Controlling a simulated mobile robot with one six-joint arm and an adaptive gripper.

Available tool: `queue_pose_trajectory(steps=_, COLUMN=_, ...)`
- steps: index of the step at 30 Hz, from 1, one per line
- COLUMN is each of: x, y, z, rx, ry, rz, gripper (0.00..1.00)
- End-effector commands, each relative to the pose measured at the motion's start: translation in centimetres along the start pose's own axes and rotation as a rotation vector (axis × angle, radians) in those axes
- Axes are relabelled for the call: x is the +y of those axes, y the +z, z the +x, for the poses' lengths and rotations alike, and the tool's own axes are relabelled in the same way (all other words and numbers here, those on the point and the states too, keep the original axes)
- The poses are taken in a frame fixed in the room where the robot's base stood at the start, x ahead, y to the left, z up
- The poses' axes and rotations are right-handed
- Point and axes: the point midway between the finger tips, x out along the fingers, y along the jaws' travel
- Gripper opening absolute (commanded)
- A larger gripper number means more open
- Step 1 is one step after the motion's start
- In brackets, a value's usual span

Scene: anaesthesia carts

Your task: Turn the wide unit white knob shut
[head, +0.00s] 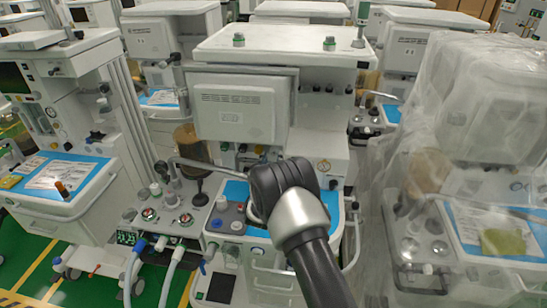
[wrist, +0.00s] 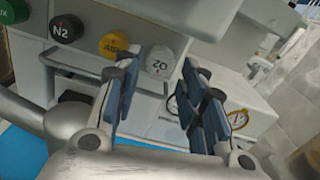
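The wide unit (head: 285,42) stands in the middle of the head view, with a broad white top. In the wrist view its white knob (wrist: 162,50) has dark lettering and sits on the front panel, in a row with a yellow knob (wrist: 114,44) and a black knob marked N2 (wrist: 66,30). My gripper (wrist: 162,66) is open. Its blue-padded fingers lie left and right of the white knob, which appears between their tips. I cannot tell whether either finger touches it. In the head view my arm hides the white knob and my fingers.
A green knob (wrist: 12,10) is at the upper left of the wrist view. A metal rail (wrist: 85,72) runs below the knobs. A plastic-covered cart (head: 470,100) stands close on the right, another cart (head: 60,120) on the left.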

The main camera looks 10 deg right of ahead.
Motion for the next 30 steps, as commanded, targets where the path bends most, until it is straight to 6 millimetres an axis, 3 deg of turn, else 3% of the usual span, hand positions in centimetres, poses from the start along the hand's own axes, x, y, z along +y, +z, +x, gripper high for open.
queue_pose_trajectory(steps=6, x=0.0, y=-0.1, z=2.8, rx=-0.001, ry=-0.001, rz=0.001, gripper=0.38)
queue_pose_trajectory(steps=18, x=0.0, y=0.0, z=3.5, rx=0.001, ry=0.0, rz=0.0, gripper=0.38)
queue_pose_trajectory(steps=30, x=0.0, y=0.0, z=3.5, rx=0.0, ry=0.0, rz=0.001, gripper=0.12)
